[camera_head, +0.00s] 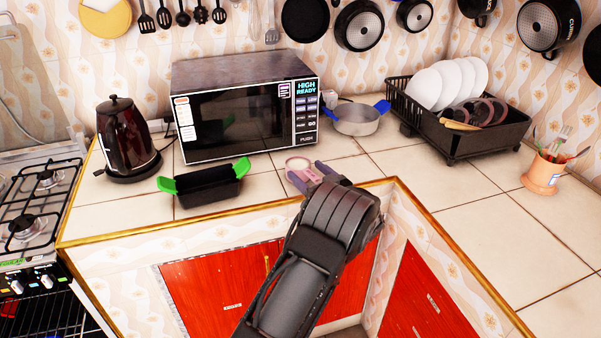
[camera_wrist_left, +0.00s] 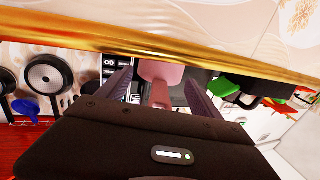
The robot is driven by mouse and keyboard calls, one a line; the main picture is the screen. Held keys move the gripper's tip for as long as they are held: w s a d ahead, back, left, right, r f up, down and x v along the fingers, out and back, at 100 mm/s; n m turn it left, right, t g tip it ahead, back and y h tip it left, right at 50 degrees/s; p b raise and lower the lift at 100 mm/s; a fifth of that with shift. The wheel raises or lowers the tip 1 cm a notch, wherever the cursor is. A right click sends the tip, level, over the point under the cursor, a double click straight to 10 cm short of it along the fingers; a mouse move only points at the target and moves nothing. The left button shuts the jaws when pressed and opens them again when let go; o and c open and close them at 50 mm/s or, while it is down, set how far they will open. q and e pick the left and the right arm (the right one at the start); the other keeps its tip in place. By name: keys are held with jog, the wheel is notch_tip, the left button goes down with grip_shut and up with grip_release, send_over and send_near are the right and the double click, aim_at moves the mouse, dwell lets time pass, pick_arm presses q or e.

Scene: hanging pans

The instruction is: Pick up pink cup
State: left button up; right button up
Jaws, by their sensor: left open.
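The pink cup (camera_head: 299,163) stands on the tiled counter near its front edge, in front of the microwave. Its pale round rim shows in the head view, and its lower part is partly hidden by my gripper. My left gripper (camera_head: 307,173) is open at the near side of the cup. In the left wrist view the cup (camera_wrist_left: 161,72) appears between the two spread fingers of my left gripper (camera_wrist_left: 158,80), with a narrow pink part, likely its handle, reaching toward the palm. I cannot tell whether either finger touches it. My right gripper is not in view.
A black pan with green handles (camera_head: 208,186) lies left of the cup. The microwave (camera_head: 245,107) is behind, a grey pot with blue handles (camera_head: 356,122) behind right. A dish rack (camera_head: 478,138) and utensil cup (camera_head: 543,172) stand right. The right counter is mostly clear.

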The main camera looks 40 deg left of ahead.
pick_arm(q)
grip_shut()
dwell(0.8)
dwell(0.6)
